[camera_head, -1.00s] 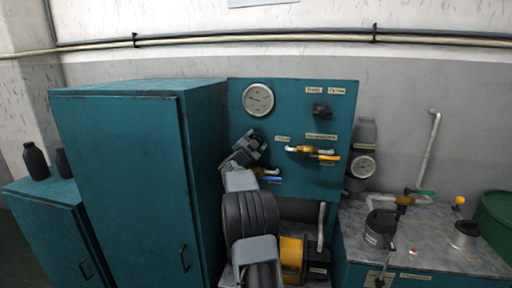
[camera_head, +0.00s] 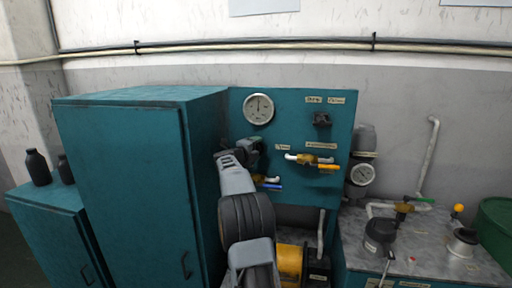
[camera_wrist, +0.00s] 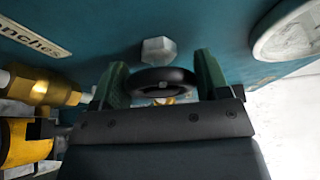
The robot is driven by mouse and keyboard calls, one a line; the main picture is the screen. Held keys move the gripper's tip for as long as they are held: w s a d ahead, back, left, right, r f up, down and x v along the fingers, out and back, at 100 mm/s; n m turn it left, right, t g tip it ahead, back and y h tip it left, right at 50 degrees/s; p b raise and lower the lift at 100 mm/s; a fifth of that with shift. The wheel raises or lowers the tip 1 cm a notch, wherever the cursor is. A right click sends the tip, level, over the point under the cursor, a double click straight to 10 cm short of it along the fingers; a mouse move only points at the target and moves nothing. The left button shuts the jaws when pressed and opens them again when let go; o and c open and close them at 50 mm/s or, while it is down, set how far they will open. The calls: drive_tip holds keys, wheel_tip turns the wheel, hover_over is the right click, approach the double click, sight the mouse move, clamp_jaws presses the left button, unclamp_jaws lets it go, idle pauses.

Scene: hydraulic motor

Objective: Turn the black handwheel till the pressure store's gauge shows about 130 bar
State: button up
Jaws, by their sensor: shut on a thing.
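The black handwheel (camera_wrist: 178,76) shows in the wrist view as a dark ring between the two green fingers of my gripper (camera_wrist: 160,84). The fingers are shut on it from both sides. In the head view my gripper (camera_head: 252,152) is at the teal panel, below the large round gauge (camera_head: 258,108), and hides the wheel. The pressure store (camera_head: 365,139) is a grey cylinder right of the panel, with a smaller gauge (camera_head: 362,174) below it. The smaller gauge's needle is too small to read. The large gauge's needle points roughly upward.
A brass valve with an orange lever (camera_head: 329,167) and a blue lever (camera_head: 269,186) sit near my gripper. A black knob (camera_head: 322,119) is higher on the panel. A teal cabinet (camera_head: 125,180) stands close on the left, a grey worktop (camera_head: 425,241) on the right.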

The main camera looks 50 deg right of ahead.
drive_tip(key=shift+r+m+y+p, duration=0.1)
drive_tip(key=shift+m+y+p, duration=0.2)
drive_tip(key=shift+m, duration=0.4)
drive_tip(key=o, duration=0.9)
drive_tip(key=shift+s+a+r+b, duration=0.1)
drive_tip(key=shift+s+a+b, duration=0.15)
drive_tip(key=shift+a, duration=1)
drive_tip(key=shift+s+a+r+b, duration=0.15)
drive_tip(key=shift+a+b, duration=0.25)
drive_tip(key=shift+a, duration=0.8)
drive_tip(key=shift+s+a+r+b, duration=0.1)
drive_tip(key=shift+s+a+b, duration=0.15)
drive_tip(key=shift+a, duration=1)
